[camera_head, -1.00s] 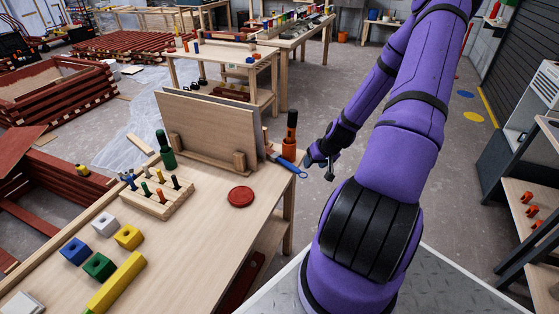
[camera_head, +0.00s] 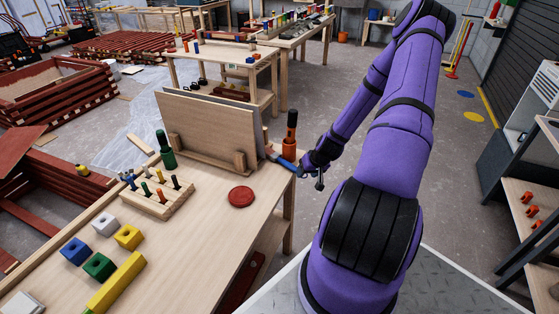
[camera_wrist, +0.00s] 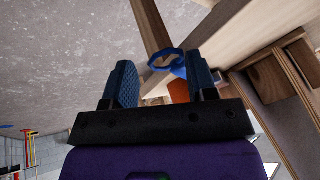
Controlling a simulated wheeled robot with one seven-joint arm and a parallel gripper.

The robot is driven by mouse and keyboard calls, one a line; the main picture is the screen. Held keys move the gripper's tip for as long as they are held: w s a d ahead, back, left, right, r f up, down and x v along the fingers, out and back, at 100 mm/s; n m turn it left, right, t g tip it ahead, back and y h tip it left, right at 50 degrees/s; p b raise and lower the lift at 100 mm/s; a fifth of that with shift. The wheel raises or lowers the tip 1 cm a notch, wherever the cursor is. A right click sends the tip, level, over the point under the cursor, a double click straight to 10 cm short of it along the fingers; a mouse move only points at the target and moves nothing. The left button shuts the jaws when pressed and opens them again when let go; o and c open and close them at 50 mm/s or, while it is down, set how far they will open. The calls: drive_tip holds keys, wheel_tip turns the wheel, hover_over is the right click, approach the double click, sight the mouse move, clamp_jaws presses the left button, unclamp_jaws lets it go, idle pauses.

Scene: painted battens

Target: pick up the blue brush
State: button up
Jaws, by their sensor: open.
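In the wrist view a blue ring-shaped handle end (camera_wrist: 166,59) shows just past and between my fingertips. My gripper (camera_wrist: 161,66) is open, its two blue pads on either side of the handle in the picture. I cannot tell whether the handle is inside the jaws or still ahead of them. The head view shows my gripper (camera_head: 303,169) at the bench corner.
The orange cup (camera_head: 289,147) holding a dark-handled item stands close to the brush. Upright boards in a wooden rack (camera_head: 210,127) stand to its left. A red disc (camera_head: 241,196) lies on the workbench (camera_head: 205,240). Open floor lies right of the bench.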

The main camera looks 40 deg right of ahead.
drive_tip(key=shift+f, duration=0.25)
idle(0.4)
drive_tip(key=c, duration=0.8)
drive_tip(key=shift+c, duration=0.2)
